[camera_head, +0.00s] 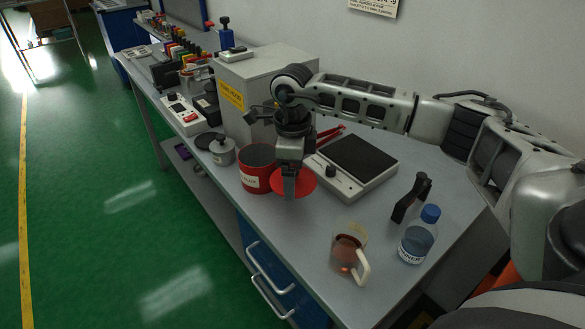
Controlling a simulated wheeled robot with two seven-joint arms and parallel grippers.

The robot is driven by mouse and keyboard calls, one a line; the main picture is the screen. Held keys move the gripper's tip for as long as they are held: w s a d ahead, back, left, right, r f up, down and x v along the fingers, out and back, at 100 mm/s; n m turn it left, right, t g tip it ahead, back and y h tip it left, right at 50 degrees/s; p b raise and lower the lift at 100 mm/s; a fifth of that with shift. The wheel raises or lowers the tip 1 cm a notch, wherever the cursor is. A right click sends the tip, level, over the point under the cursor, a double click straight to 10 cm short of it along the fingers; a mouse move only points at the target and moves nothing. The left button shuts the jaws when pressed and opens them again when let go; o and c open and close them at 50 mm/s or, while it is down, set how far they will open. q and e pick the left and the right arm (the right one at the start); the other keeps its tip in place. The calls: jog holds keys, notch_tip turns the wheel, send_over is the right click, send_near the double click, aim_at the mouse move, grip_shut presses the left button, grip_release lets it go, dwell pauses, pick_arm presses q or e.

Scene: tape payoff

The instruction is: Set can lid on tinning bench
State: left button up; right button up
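The red can lid (306,179) is a flat red disc at the front of the grey bench (300,222), just right of an open-looking red can (254,181) with a pale label. My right gripper (290,184) reaches in from the right and points down at the lid. Its finger overlaps the disc, and it appears shut on the lid. The lid looks close to the bench top, but I cannot tell whether it touches. The gripper hides part of the lid. My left gripper is not in view.
A flat device with a black plate (358,158) lies behind the lid. A glass jug (349,247), a blue-capped bottle (417,242) and a black stand (411,198) stand to the right. A grey box (262,85) and a small pot (222,153) stand left. Bench front is clear near the lid.

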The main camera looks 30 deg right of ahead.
aim_at(292, 204)
jog(key=shift+f+b, duration=0.35)
jog(key=shift+f, duration=0.25)
notch_tip(292, 204, down, 4)
jog(key=shift+r+b, duration=0.15)
jog(key=shift+b, duration=1.1)
jog(key=shift+f+b, duration=0.5)
jog(key=shift+f, duration=0.15)
pick_arm(q)
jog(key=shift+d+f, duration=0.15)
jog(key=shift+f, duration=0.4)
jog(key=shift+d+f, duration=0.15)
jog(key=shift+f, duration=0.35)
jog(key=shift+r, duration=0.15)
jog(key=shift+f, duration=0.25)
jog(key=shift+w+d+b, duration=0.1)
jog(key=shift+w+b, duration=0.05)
jog(key=shift+b, duration=0.15)
pick_arm(e)
jog(key=shift+f, duration=0.35)
jog(key=o, duration=0.7)
